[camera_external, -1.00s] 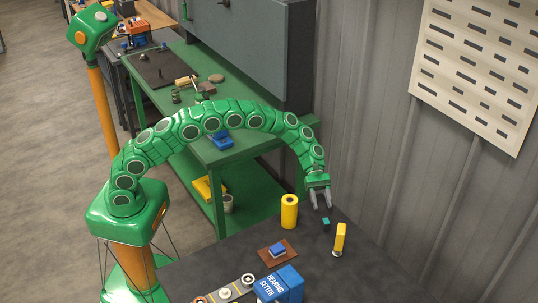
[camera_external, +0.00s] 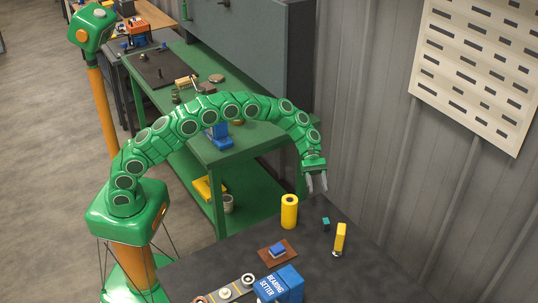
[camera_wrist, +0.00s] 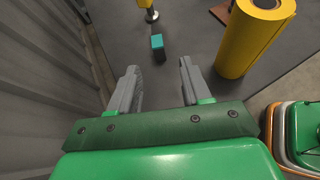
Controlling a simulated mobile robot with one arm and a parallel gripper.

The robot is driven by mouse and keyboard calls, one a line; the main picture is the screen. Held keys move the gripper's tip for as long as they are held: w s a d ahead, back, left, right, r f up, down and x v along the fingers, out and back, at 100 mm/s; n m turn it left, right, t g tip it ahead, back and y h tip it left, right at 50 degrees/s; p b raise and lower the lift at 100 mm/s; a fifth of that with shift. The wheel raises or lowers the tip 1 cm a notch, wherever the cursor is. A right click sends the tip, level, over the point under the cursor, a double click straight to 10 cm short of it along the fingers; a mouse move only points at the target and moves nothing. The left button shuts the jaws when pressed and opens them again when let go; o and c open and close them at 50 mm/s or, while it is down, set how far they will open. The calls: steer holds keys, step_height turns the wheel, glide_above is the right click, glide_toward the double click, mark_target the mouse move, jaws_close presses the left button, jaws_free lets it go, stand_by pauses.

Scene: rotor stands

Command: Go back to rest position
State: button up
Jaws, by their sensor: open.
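My gripper (camera_external: 317,183) is open and empty at the end of my green arm, above the back of the dark table (camera_external: 355,263). It also shows in the wrist view (camera_wrist: 160,85), with two grey fingers apart and nothing between them. A small teal block (camera_external: 326,223) stands on the table below and slightly right of the gripper. In the wrist view the teal block (camera_wrist: 157,42) lies beyond the fingertips, apart from them.
A yellow cylinder (camera_external: 289,212) stands left of the teal block. A yellow upright piece (camera_external: 340,238) stands right of it. A blue part sits on a brown plate (camera_external: 287,255), near a blue bearing setter (camera_external: 283,288). The grey wall (camera_external: 370,130) rises behind.

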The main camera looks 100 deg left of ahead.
steer(key=s+d+r+m+g, duration=0.1)
steer(key=s+d+r, duration=0.1)
steer(key=d+r, duration=0.1)
steer(key=s+d+r+m, duration=0.2)
steer(key=d+r, duration=0.1)
steer(key=d, duration=0.1)
steer(key=s+d+r+m+g, duration=0.1)
steer(key=s+d+r, duration=0.1)
steer(key=s+d, duration=0.1)
steer(key=shift+s+d+r+m+g+y, duration=0.1)
steer(key=shift+d+r+m+g+y, duration=0.2)
steer(key=shift+d+r, duration=0.1)
steer(key=s+d+r+m+g+y, duration=0.1)
steer(key=s+d+r+m+y, duration=0.15)
steer(key=s+d, duration=0.45)
steer(key=s+d+r+m+g+y, duration=0.1)
steer(key=s+d+r+m+g, duration=0.2)
steer(key=s, duration=0.7)
steer(key=s+a+f+m+y, duration=0.1)
steer(key=s+m, duration=0.5)
steer(key=s, duration=1.1)
steer(key=s+a+f+m+y, duration=0.1)
steer(key=s+a+m+y, duration=0.2)
steer(key=s, duration=1.4)
steer(key=m+y, duration=0.3)
steer(key=shift+s+f, duration=0.1)
